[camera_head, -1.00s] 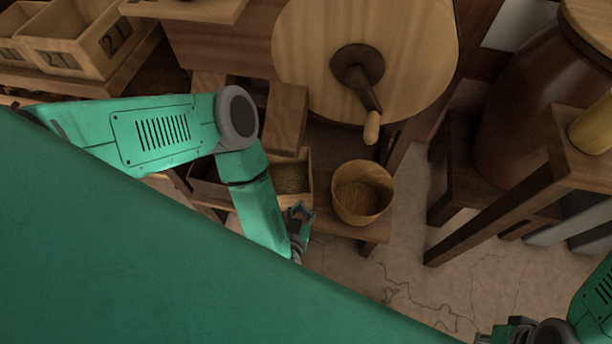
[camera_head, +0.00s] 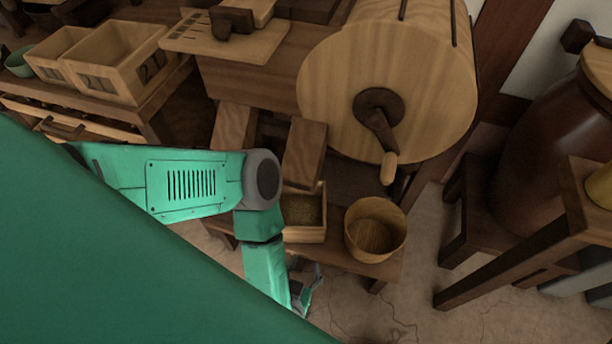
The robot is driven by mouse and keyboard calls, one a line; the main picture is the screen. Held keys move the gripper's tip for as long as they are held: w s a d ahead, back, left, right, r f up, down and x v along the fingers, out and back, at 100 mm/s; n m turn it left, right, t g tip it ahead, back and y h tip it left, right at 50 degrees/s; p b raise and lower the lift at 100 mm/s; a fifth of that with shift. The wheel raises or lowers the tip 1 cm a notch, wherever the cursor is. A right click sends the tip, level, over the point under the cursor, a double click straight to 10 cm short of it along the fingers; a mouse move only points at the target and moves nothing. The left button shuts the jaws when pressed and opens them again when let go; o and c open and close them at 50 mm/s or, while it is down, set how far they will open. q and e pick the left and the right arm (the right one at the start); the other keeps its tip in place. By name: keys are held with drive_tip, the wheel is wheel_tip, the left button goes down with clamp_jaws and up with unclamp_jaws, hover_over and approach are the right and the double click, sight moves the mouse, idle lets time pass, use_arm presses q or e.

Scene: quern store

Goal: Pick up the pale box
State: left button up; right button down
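Two pale wooden boxes stand side by side on a shelf at upper left: a nearer one (camera_head: 118,64) with dark marks on its front, and one to its left (camera_head: 52,56). Another small light wooden box (camera_head: 306,212) with grainy brown contents sits on the low bench under the drum. I cannot tell which is the pale box. My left gripper (camera_head: 309,284) is small and partly hidden by my arm; its fingers look apart and empty. It is below the bench box in the picture, away from the shelf boxes. My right gripper is out of view.
A round wooden tub (camera_head: 375,229) stands on the low bench beside the small box. A large wooden drum (camera_head: 345,80) with a crank handle (camera_head: 388,168) is above. A dark stool (camera_head: 500,262) and a big brown jar (camera_head: 545,160) stand at right. Floor shows between.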

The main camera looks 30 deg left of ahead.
use_arm(q)
drive_tip(key=o, duration=0.5)
drive_tip(key=shift+o, duration=0.2)
